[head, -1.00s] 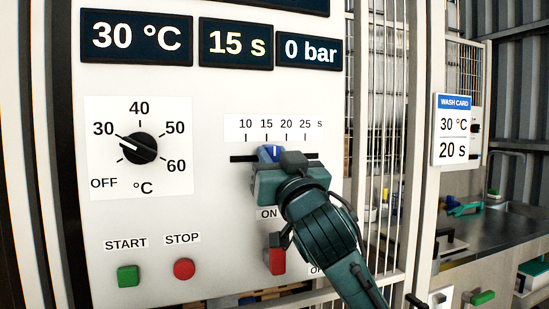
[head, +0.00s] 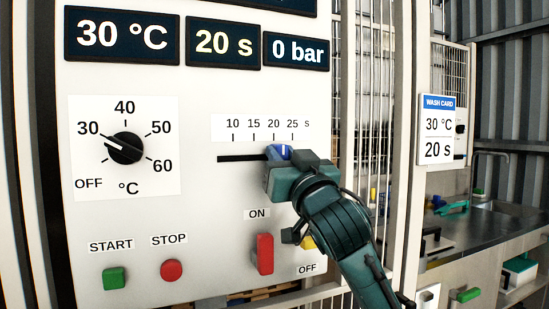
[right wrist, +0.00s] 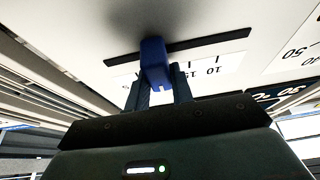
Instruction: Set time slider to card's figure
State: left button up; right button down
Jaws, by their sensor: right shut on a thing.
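The blue time slider knob (head: 280,152) sits in a black horizontal slot under a scale marked 10, 15, 20 and 25 s. Its white line is between the 20 and 25 marks, nearer 20, as seen from this angle. My right gripper (head: 291,168) is shut on the knob. In the right wrist view the blue knob (right wrist: 155,62) is between the two fingers (right wrist: 160,88). The time display (head: 223,44) reads 20 s. The wash card (head: 438,135) at the right reads 30 °C and 20 s. My left gripper is not in view.
A temperature dial (head: 125,147) points to 30, and its display (head: 122,36) reads 30 °C. The pressure display (head: 297,53) reads 0 bar. A green START button (head: 113,279), a red STOP button (head: 171,270) and a red ON/OFF lever (head: 265,254) sit below.

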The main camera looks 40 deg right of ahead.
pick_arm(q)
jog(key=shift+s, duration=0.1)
pick_arm(e)
jog(key=c, duration=1.2)
grip_release()
jog(key=shift+s, duration=0.1)
jog(key=shift+s+a+f, duration=0.15)
jog(key=shift+s+f, duration=0.05)
jog(key=shift+s, duration=0.1)
pick_arm(q)
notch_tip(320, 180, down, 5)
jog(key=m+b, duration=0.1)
jog(key=b, duration=0.5)
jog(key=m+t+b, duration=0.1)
jog(key=b, duration=0.5)
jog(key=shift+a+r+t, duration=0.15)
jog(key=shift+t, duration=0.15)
pick_arm(e)
jog(key=v, duration=1.2)
jog(key=shift+s, duration=0.2)
